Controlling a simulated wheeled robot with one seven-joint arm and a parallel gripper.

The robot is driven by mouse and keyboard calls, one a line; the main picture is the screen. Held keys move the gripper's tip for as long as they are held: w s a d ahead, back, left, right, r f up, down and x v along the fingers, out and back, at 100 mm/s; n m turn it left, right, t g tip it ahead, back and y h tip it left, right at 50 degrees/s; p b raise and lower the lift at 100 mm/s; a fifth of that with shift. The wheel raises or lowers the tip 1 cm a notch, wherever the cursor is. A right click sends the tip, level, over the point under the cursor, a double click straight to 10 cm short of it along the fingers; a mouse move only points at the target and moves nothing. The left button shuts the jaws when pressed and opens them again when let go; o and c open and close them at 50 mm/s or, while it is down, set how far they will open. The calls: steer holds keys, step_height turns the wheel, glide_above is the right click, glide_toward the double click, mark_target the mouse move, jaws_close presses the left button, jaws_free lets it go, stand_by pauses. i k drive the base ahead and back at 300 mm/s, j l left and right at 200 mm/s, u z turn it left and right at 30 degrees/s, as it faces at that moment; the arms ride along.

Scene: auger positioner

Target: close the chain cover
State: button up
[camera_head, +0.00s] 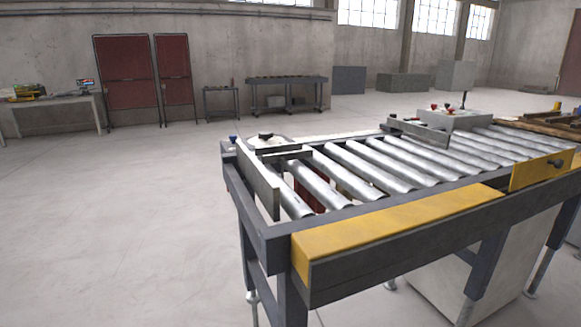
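A roller conveyor (262,238) with a dark grey frame and several metal rollers stands at the centre and right. A long yellow cover (385,222) lies along the left part of its near side rail. Further right, a yellow plate (528,174) with a black knob (557,163) stands raised at the same side, its face turned towards me. A dark stretch of rail shows below the plate. I cannot tell for sure which yellow part is the chain cover. My gripper is not in view.
A grey block (455,120) with red knobs sits at the conveyor's far side. Brown wooden pieces (545,124) lie at the far right. Conveyor legs and a pale cabinet (440,287) stand below. The floor at left is clear; a table (52,108) and carts stand by the wall.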

mark_target(528, 172)
steer(key=i+l+z, duration=0.2)
steer(key=i+l, duration=0.2)
steer(key=i+l+z, duration=0.2)
steer(key=i, duration=0.3)
steer(key=i+l+z, duration=0.15)
steer(key=i+l, duration=0.2)
steer(key=i, duration=0.15)
steer(key=i+l+z, duration=0.2)
steer(key=i, duration=0.3)
